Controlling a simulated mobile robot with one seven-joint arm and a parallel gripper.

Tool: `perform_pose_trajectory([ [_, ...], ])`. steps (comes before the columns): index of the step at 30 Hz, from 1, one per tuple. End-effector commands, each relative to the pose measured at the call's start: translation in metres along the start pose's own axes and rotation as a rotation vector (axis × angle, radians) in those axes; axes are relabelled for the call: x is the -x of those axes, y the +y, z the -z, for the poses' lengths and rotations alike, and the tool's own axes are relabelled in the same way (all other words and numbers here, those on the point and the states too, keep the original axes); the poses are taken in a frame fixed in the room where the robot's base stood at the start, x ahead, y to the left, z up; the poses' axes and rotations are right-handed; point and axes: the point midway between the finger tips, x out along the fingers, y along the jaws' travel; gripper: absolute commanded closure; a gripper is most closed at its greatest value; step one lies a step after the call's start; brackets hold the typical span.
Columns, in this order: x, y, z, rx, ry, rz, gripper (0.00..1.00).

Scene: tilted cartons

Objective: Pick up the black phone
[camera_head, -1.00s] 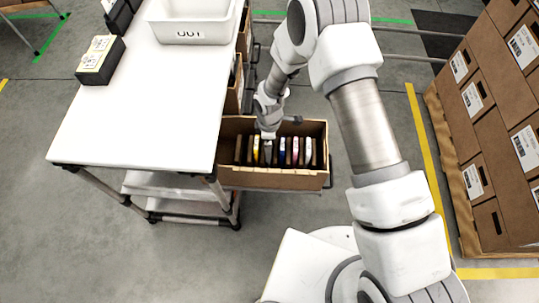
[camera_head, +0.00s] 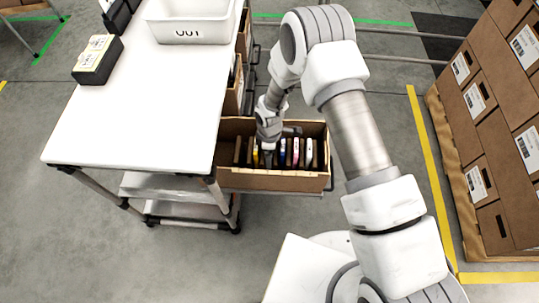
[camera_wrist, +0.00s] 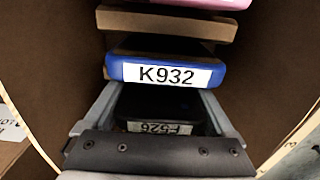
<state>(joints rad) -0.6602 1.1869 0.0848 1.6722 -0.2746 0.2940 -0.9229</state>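A black phone (camera_wrist: 160,108) with a white label, partly legible as "526", stands on edge in the wrist view. My gripper (camera_wrist: 160,96) has one finger at each end of it; whether they touch it, I cannot tell. The gripper's dark palm covers the near part. In the head view my gripper (camera_head: 267,152) reaches down into an open brown carton (camera_head: 275,181) and hides the phone there. A blue phone (camera_wrist: 165,72) labelled K932 stands just beyond the fingertips.
A brown divider (camera_wrist: 165,25) and a pink phone (camera_wrist: 205,3) lie beyond the blue one. Several phones and dividers fill the carton's row closely. Carton walls stand close on both sides. A white table (camera_head: 140,110) is left of the carton, with a white bin (camera_head: 190,25) on it.

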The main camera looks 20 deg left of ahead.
Motion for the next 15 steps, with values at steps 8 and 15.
perform_pose_trajectory([
  [8,0.001,0.0,0.0,0.0,0.0,0.0,0.59],
  [15,0.014,0.001,0.0,0.0,0.001,-0.001,0.59],
])
